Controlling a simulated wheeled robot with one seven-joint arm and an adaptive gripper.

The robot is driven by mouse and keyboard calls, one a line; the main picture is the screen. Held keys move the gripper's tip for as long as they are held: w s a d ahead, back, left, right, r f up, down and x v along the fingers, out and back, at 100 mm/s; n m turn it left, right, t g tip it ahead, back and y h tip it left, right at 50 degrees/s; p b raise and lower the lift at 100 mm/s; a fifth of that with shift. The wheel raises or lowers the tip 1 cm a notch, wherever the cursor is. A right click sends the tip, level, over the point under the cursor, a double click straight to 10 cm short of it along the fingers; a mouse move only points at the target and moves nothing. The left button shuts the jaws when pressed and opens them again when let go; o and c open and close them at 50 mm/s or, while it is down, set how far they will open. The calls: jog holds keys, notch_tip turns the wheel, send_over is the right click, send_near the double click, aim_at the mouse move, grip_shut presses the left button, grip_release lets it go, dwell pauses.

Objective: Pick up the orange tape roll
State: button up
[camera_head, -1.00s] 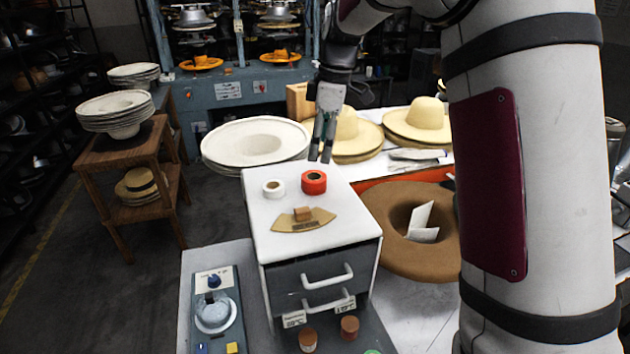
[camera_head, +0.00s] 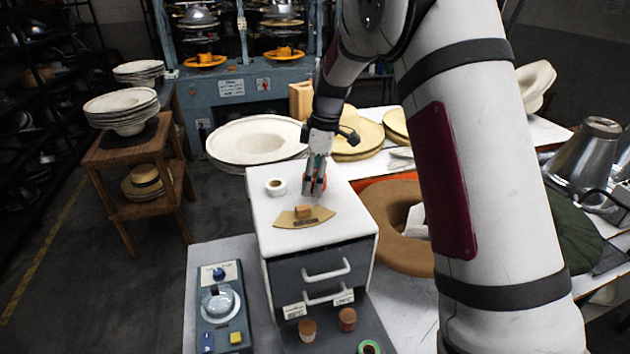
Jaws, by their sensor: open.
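The orange tape roll (camera_head: 308,179) is on the white top of the drawer cabinet (camera_head: 291,239), mostly hidden behind my gripper. My gripper (camera_head: 313,194) points down at the roll with its fingers in front of it. The fingers are open. I cannot tell from this view whether they touch the roll or stand around it.
A white tape roll (camera_head: 276,187) lies just left on the same top. A tan fan-shaped piece with a small brown block (camera_head: 303,212) lies in front. A wide white hat (camera_head: 255,141) is behind, and a brown hat (camera_head: 385,219) is at right.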

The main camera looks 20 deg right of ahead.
jog(key=c, duration=1.2)
jog(key=shift+c, duration=0.3)
jog(key=shift+r, duration=0.15)
